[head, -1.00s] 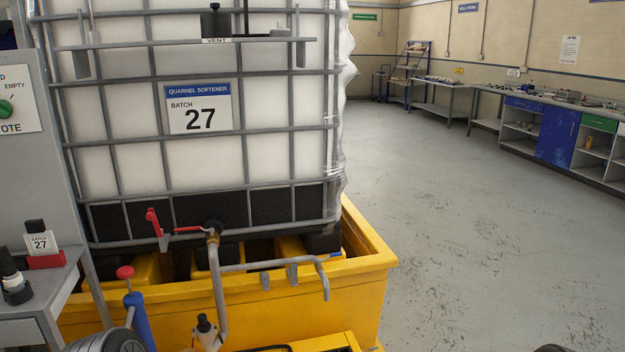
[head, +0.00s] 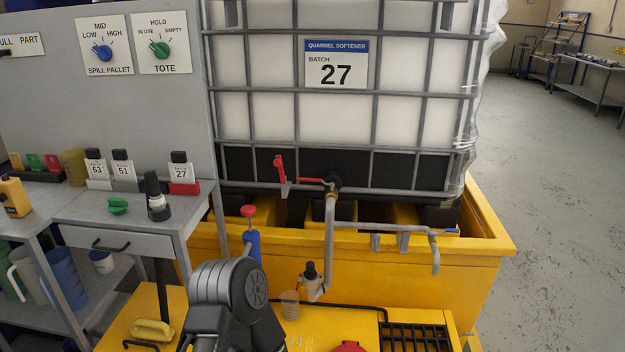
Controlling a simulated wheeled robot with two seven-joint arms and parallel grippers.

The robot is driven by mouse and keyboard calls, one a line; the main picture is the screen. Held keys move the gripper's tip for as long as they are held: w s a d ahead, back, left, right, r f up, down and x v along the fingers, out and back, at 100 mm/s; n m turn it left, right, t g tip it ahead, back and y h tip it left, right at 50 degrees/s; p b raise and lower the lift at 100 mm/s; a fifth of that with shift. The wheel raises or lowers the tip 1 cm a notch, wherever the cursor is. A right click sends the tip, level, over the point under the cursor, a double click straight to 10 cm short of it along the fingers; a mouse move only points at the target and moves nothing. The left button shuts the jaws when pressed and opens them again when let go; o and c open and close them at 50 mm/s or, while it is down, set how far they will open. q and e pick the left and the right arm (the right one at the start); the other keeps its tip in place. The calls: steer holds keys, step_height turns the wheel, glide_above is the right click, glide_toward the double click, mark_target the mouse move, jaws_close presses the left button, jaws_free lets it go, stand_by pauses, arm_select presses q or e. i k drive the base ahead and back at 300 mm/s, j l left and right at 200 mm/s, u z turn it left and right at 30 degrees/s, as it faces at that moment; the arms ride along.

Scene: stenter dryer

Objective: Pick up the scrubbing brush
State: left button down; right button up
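A small yellow block-shaped thing (head: 152,329), which looks like the scrubbing brush, lies on the yellow platform (head: 112,322) at the lower left in the head view. Its bristles cannot be made out clearly. A dark grey link of one of my arms rises from the bottom edge just right of it, apart from it in the picture. Neither gripper shows in the view.
A caged white tote (head: 270,60) sits in a yellow spill pallet (head: 400,280). Pipes, a clear cup (head: 289,305) and a black grate (head: 415,338) are right of my arm. Open floor lies far right.

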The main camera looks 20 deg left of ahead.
mark_target(146, 329)
steer(key=u, duration=1.95)
